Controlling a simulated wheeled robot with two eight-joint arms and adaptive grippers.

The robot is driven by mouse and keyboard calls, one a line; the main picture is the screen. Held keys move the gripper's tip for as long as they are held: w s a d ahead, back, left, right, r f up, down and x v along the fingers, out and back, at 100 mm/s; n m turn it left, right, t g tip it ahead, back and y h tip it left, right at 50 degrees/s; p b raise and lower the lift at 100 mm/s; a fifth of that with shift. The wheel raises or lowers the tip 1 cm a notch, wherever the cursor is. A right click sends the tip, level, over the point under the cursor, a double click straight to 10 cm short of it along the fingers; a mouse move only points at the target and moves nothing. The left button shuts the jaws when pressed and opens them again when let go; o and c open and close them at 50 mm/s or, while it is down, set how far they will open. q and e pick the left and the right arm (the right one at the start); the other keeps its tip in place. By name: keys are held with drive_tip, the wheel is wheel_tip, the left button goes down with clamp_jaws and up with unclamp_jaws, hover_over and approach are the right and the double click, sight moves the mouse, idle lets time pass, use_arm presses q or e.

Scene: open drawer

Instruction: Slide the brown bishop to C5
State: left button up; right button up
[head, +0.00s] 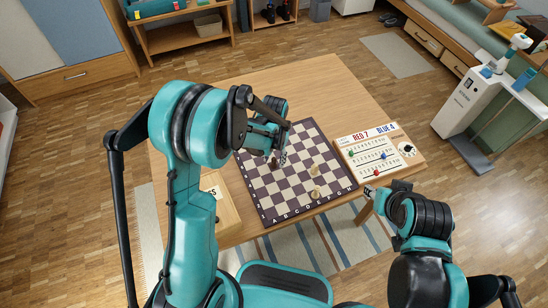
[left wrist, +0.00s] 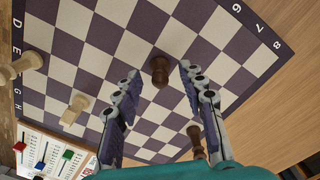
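The chessboard (head: 258,190) lies on the wooden table. In the left wrist view, one brown piece (left wrist: 159,72) stands just ahead of and between my left gripper's fingertips (left wrist: 158,80). A second brown piece (left wrist: 196,142) is by the right finger, partly cut off by my gripper. I cannot tell for sure which is the bishop. In the head view, my left gripper (head: 278,152) hangs low over the board's far left part, beside a brown piece (head: 273,163). Its fingers are apart and empty. My right gripper (head: 372,190) is off the table's near right corner; its fingers are unclear.
Light pieces (head: 314,170) (head: 315,195) stand on the board's right part. A score board (head: 380,150) with coloured sliders lies right of the chessboard. A wooden box (head: 222,205) lies to the left, partly behind my left arm. The table's far side is clear.

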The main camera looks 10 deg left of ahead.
sight(273, 158)
use_arm(q)
wheel_tip(273, 158, up, 12)
idle(0.6)
idle(0.5)
drive_tip(key=s+a+r+n+t, duration=0.1)
drive_tip(key=s+a+r+t, duration=0.1)
drive_tip(key=s, duration=0.6)
drive_tip(key=s+a+r+n+t, duration=0.1)
drive_tip(key=s+a+r+t, duration=0.2)
drive_tip(key=s+r+t, duration=0.2)
drive_tip(key=s, duration=0.3)
drive_tip(key=shift+r, duration=0.15)
idle(1.2)
